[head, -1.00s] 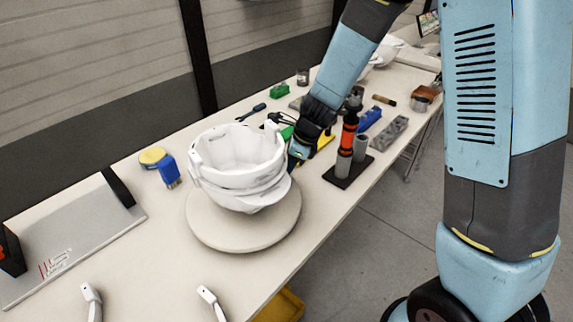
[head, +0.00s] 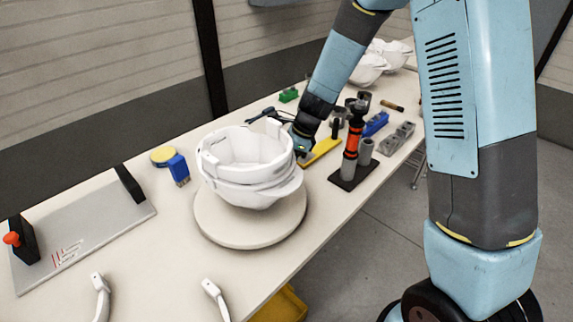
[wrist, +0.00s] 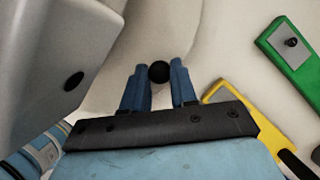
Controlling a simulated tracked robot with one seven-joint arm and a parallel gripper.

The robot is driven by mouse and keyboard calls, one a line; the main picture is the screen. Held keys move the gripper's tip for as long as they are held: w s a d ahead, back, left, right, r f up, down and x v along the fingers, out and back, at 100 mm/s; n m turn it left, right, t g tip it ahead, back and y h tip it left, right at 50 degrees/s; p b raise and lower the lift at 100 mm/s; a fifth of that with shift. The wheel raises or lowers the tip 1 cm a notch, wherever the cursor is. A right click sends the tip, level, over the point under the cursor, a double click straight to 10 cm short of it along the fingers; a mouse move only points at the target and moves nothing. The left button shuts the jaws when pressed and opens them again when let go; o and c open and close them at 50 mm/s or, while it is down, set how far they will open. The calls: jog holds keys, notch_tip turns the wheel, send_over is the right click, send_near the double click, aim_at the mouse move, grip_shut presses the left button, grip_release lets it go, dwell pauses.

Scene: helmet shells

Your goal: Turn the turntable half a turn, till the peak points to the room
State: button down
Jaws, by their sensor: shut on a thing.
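A white helmet shell (head: 243,178) sits open side up on the round off-white turntable (head: 232,232) in the head view. Its peak seems to be the bulge (head: 284,190) toward the right front. My gripper (head: 301,153) is at the far right side of the shell, low by the turntable's edge. In the wrist view, my blue fingers (wrist: 159,88) are shut on a round black knob (wrist: 159,71). The knob is hidden in the head view. A pale surface, seemingly turntable or table, lies behind it.
A tool stand with an orange-banded tool (head: 350,150) is right of the turntable. A blue tool (head: 178,168) and grey plate (head: 85,230) are left. Two white brackets (head: 214,296) are at the front.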

jog(key=shift+w+a+r, duration=0.2)
jog(key=shift+w+a, duration=0.15)
jog(key=shift+a, duration=0.05)
jog(key=c, duration=0.9)
grip_release()
jog(key=shift+f, duration=0.1)
jog(key=v, duration=1.3)
jog(key=shift+d+r, duration=0.2)
jog(key=shift+r, duration=0.1)
